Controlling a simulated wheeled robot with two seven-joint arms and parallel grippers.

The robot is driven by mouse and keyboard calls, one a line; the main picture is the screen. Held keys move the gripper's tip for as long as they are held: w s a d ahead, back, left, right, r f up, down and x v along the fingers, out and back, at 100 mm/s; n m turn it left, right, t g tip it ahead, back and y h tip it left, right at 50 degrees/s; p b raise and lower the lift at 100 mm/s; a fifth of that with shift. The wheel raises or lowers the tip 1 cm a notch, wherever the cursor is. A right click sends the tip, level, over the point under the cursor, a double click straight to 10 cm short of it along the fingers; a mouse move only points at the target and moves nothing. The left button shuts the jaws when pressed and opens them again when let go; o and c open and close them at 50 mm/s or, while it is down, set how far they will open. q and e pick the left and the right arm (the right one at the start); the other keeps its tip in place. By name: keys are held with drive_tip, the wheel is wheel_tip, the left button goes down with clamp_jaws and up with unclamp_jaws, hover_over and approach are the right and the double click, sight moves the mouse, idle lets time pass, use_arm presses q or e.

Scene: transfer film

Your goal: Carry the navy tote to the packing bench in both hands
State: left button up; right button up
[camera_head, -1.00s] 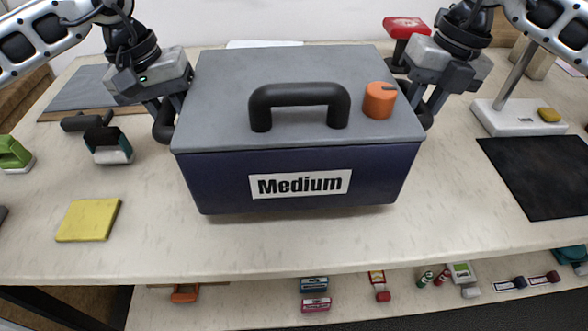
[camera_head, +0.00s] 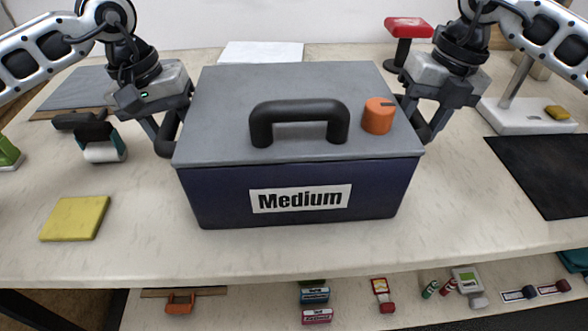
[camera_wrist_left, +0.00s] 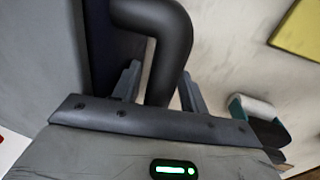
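The navy tote (camera_head: 225,195) has a grey lid, a black top handle and a "Medium" label. It is upright and level at the middle of the pale bench (camera_head: 130,255). I cannot tell whether its base touches the bench top. My left gripper (camera_head: 163,138) is shut on the black handle at the tote's left end; the left wrist view shows this handle (camera_wrist_left: 168,50) between the two fingers (camera_wrist_left: 158,88). My right gripper (camera_head: 420,125) is at the handle on the right end, its fingers around it and partly hidden by the tote. An orange knob (camera_head: 378,115) sits on the lid.
A yellow pad (camera_head: 75,218) and a tape dispenser (camera_head: 103,145) lie left of the tote. A dark mat (camera_head: 545,170) and a white-based stand (camera_head: 525,117) are to the right. White paper (camera_head: 260,52) and a red-topped stand (camera_head: 408,30) are behind. Small items sit on a lower shelf.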

use_arm(q)
wheel_tip(320, 180, up, 12)
drive_tip(key=a, duration=0.2)
drive_tip(key=shift+a, duration=0.15)
use_arm(e)
wheel_tip(320, 180, up, 12)
drive_tip(key=d, duration=0.2)
drive_tip(key=shift+d, duration=0.2)
use_arm(q)
drive_tip(key=shift+s+f, duration=0.1)
use_arm(e)
drive_tip(key=shift+w+f, duration=0.1)
drive_tip(key=shift+f, duration=0.05)
